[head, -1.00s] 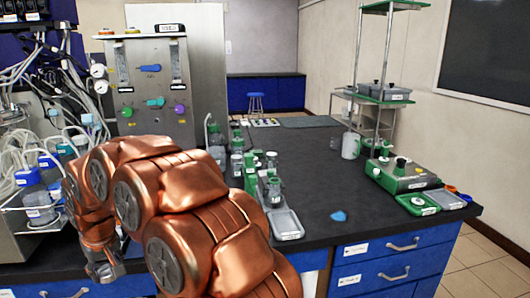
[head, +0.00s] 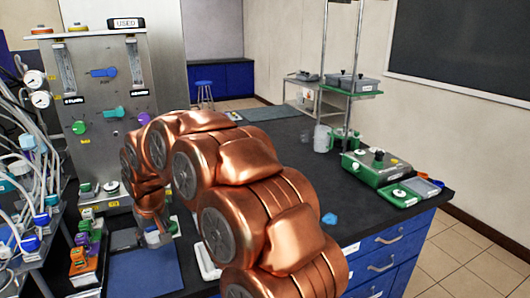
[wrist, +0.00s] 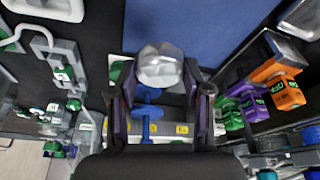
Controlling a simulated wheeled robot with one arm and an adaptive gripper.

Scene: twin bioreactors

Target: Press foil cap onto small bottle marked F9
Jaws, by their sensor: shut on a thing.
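In the wrist view the crumpled silver foil cap (wrist: 160,65) sits between the fingertips of my gripper (wrist: 162,82), which is shut on it. The cap is above or near a blue mat (wrist: 235,35); its height cannot be told. In the head view my gripper (head: 160,236) points down beside the blue mat (head: 145,272), and the cap is too small to make out there. I cannot read an F9 mark on any bottle. The middle of the bench, behind my arm, is hidden.
Orange, purple and green labelled pieces (head: 80,258) stand left of the mat and also show in the wrist view (wrist: 285,92). The bioreactor panel (head: 105,100) rises behind. A green-based device (head: 375,165) and a small blue object (head: 329,219) are on the bench's right side.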

